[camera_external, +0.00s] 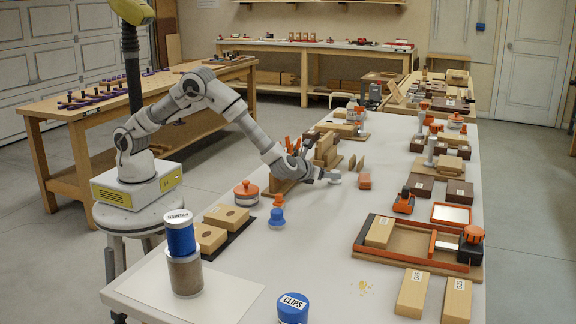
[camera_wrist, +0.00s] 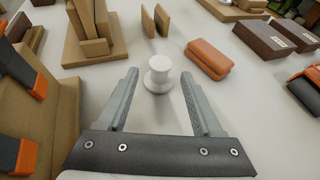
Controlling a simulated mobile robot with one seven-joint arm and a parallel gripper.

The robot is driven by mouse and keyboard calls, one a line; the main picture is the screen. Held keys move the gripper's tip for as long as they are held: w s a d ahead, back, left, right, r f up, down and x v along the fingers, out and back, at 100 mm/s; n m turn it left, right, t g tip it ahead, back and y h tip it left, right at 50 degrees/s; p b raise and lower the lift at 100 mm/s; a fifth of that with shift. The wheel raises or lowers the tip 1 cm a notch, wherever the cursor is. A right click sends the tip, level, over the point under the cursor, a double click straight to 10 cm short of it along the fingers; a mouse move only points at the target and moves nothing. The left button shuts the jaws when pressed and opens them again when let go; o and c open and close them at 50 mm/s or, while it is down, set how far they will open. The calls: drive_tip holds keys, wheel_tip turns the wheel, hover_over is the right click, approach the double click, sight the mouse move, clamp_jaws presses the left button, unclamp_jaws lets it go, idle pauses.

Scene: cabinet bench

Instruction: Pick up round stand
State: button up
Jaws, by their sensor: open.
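The round stand, a small white spool-like piece with a wide base and a knob on top (camera_wrist: 158,76), stands upright on the white table. In the wrist view it is just beyond my gripper's fingertips, roughly centred between them. My gripper (camera_wrist: 161,86) is open and empty, its two grey fingers spread apart low over the table. In the external view my gripper (camera_external: 328,178) reaches over the table's middle, and the round stand (camera_external: 336,177) shows small and pale at its tip, partly hidden.
An orange block (camera_wrist: 207,60) lies right of the stand. Two thin wooden pieces (camera_wrist: 155,22) stand behind it. A wooden block stack (camera_wrist: 92,35) is at the upper left, and wooden blocks with orange-and-black clamps (camera_wrist: 20,155) crowd my left finger's side. Dark boxes (camera_wrist: 262,40) lie farther right.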

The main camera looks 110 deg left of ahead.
drive_tip(key=b+x, duration=0.1)
drive_tip(key=x, duration=0.3)
drive_tip(key=shift+a+f, duration=0.1)
drive_tip(key=shift+f, duration=0.2)
drive_tip(key=shift+c, duration=0.3)
clamp_jaws()
